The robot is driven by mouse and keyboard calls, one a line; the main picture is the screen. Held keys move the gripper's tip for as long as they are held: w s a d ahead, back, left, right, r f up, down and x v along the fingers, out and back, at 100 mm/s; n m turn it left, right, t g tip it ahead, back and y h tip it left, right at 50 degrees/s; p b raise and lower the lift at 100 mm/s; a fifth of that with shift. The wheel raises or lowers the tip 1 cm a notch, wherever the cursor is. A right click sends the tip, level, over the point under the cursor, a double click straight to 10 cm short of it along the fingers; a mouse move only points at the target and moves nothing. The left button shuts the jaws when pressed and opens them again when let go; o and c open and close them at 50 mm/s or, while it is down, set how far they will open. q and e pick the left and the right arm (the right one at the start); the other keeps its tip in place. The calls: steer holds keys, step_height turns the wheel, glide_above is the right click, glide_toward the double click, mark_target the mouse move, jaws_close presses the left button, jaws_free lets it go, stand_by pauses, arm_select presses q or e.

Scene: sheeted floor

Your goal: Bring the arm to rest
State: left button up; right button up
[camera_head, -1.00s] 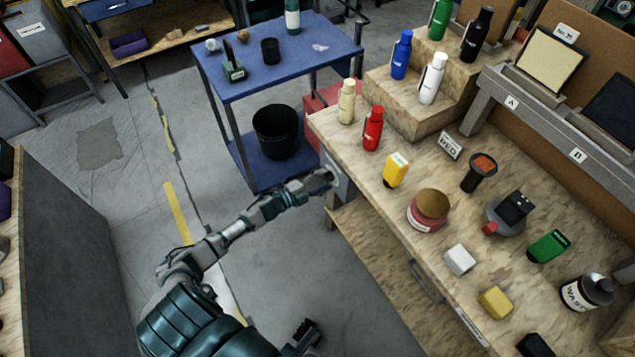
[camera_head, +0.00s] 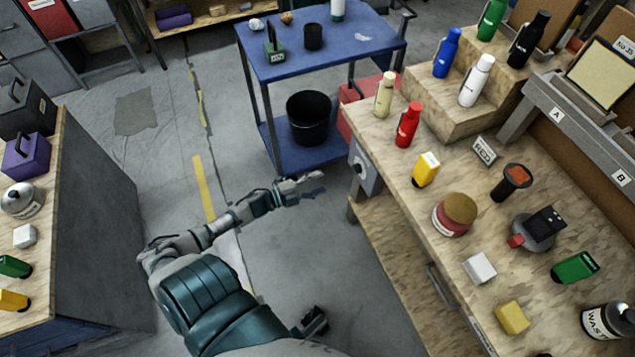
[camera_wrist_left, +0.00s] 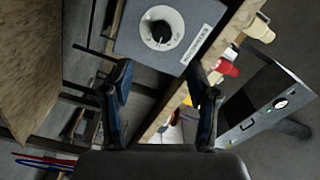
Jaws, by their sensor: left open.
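My left gripper (camera_head: 312,184) is open and empty at the end of the outstretched left arm (camera_head: 225,225). It hangs over the floor gap, left of and apart from the grey control box (camera_head: 366,172) on the workbench's end. In the left wrist view its two dark fingers (camera_wrist_left: 160,75) stand apart with nothing between them. The box's round dial (camera_wrist_left: 162,28) shows beyond them. A dark part (camera_head: 315,321), perhaps my right gripper, shows low in the head view; its jaws cannot be made out.
A blue cart (camera_head: 270,68) with a black bin (camera_head: 308,118) stands behind. A grey cabinet (camera_head: 100,225) stands at left. Floor between is clear.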

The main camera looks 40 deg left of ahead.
arm_select(q)
steer(key=shift+f, duration=0.1)
